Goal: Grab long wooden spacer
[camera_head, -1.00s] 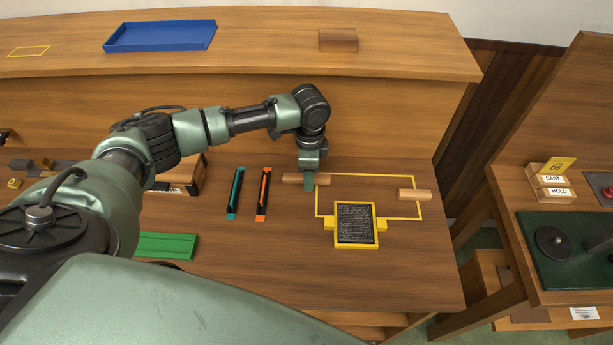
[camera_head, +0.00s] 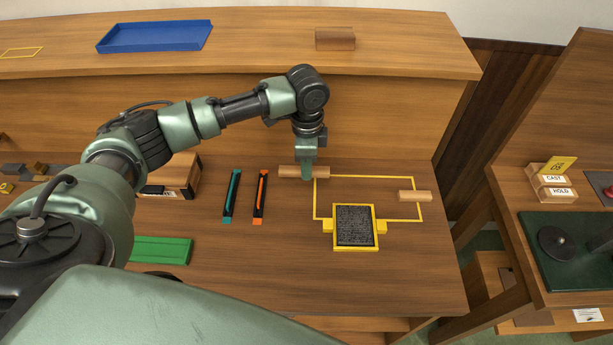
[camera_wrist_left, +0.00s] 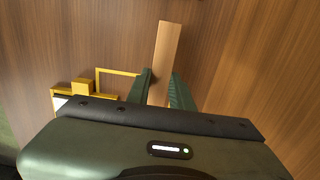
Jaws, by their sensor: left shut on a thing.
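The long wooden spacer (camera_head: 289,171) is a light brown bar near the back of the workbench, by the top left corner of a yellow outline. My left gripper (camera_head: 307,174) points down and is shut on the spacer, right of its middle. In the left wrist view the spacer (camera_wrist_left: 168,48) runs between the two green fingers (camera_wrist_left: 161,82), with its far end sticking out past them. It looks slightly raised, but the gap to the bench is hard to judge. My right gripper is not in view.
A shorter wooden spacer (camera_head: 414,196) lies on the outline's right side. Teal (camera_head: 231,196) and orange (camera_head: 260,196) tools lie to the left. A blue tray (camera_head: 155,37) is on the upper shelf.

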